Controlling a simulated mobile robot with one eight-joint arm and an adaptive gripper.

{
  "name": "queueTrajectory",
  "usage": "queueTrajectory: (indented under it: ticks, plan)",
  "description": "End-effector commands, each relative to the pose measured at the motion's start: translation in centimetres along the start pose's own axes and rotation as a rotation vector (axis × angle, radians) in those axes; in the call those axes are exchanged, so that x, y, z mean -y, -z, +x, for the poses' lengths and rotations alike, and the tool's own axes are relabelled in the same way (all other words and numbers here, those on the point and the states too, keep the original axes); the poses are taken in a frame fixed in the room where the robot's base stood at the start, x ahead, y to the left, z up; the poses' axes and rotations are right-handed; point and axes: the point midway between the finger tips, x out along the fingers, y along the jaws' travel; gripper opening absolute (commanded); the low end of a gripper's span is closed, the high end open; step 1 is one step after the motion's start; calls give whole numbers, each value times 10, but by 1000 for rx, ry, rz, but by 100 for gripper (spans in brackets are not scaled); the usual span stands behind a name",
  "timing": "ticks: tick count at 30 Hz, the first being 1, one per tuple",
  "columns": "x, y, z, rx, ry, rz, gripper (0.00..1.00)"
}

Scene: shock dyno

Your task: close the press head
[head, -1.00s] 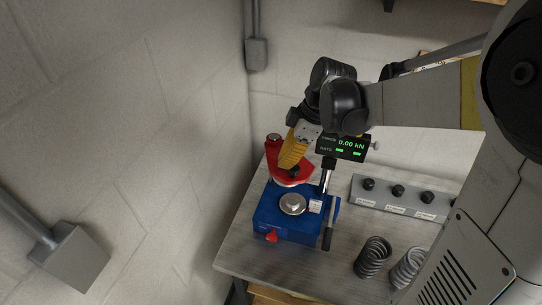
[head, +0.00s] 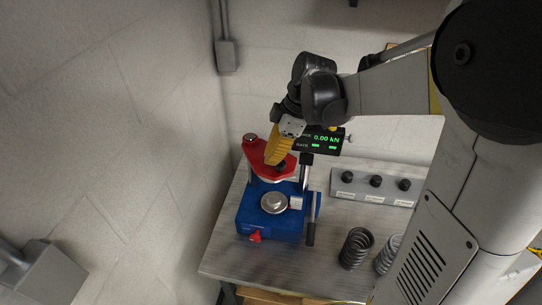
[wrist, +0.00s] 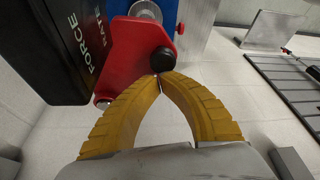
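The press is a blue base (head: 262,222) with a silver round plate (head: 274,203) on top, on a workbench. Its red head (head: 254,155) sits behind and above the plate, swung toward the back, so the plate is uncovered. In the wrist view the red head (wrist: 125,62) carries a round black knob (wrist: 162,60). My gripper (wrist: 159,77) has yellow ribbed fingers with their tips together just at the knob; contact is unclear. In the head view my gripper (head: 276,160) hangs over the red head and hides part of it.
A black force display (head: 322,141) stands close beside my gripper. A black-handled lever (head: 311,232) is at the base's right side and a red knob (head: 255,236) at its front. A grey knob panel (head: 370,185) and coil springs (head: 356,247) stand to the right. A wall rises left.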

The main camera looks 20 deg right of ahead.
Motion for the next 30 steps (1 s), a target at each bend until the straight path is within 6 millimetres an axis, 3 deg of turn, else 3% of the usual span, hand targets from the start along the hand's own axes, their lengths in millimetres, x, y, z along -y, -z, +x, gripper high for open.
queueTrajectory:
  ticks: [5,9,18,24,27,30]
  plan:
    - [0,11,2,0,0,-2,0]
    - [-1,36,6,0,-1,0,0]
    - [-5,35,-66,0,-2,7,0]
    - [-6,35,-90,1,-2,4,0]
    - [0,41,-88,40,6,-53,0]
    - [18,51,-74,155,23,-216,0]
